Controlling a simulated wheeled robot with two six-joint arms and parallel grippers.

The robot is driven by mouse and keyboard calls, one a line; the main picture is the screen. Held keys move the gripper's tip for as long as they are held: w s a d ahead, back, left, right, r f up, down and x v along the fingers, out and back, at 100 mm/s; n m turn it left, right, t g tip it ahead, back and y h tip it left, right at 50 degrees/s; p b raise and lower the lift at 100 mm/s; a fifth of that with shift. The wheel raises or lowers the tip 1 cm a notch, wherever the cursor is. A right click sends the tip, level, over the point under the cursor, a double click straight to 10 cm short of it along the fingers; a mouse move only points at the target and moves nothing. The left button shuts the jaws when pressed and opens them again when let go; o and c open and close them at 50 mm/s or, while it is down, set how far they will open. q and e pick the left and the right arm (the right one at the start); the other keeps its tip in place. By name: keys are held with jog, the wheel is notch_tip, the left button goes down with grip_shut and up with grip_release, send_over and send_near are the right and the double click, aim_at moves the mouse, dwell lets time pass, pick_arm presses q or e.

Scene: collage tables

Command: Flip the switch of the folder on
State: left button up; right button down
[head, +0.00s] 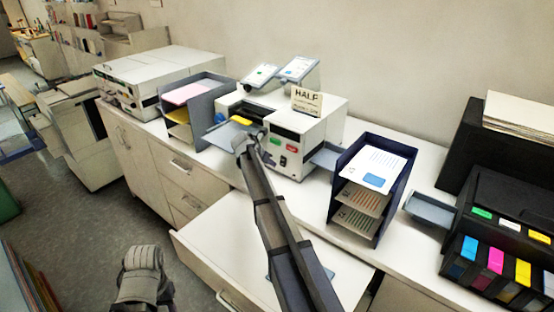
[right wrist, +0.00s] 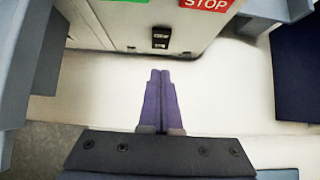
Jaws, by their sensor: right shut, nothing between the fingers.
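The folder (head: 305,132) is a white box machine with a HALF sign on top, standing on the white counter. Its front has a green button, a red STOP button and, below them, a small black switch (head: 283,160). The switch also shows in the right wrist view (right wrist: 160,38), straight beyond my fingertips; I cannot tell its setting. My right gripper (head: 268,159) is in front of the folder's lower front. In the right wrist view its purple fingers (right wrist: 160,73) are shut, empty and apart from the switch. My left gripper is not in view.
A dark blue tray rack (head: 328,193) with papers stands right of the folder, and a grey rack (head: 203,137) stands left. A black printer (head: 490,195) is at far right. Blue-grey trays stick out from both folder sides. The counter before the switch is clear.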

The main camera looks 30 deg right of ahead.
jog(key=p+v, duration=0.5)
jog(key=v, duration=0.2)
jog(key=shift+r, duration=0.45)
jog(key=shift+a+f, duration=0.1)
jog(key=shift+f, duration=0.05)
jog(key=shift+a+f+y+b, duration=0.15)
jog(key=shift+f+y+b, duration=0.2)
jog(key=shift+f, duration=0.25)
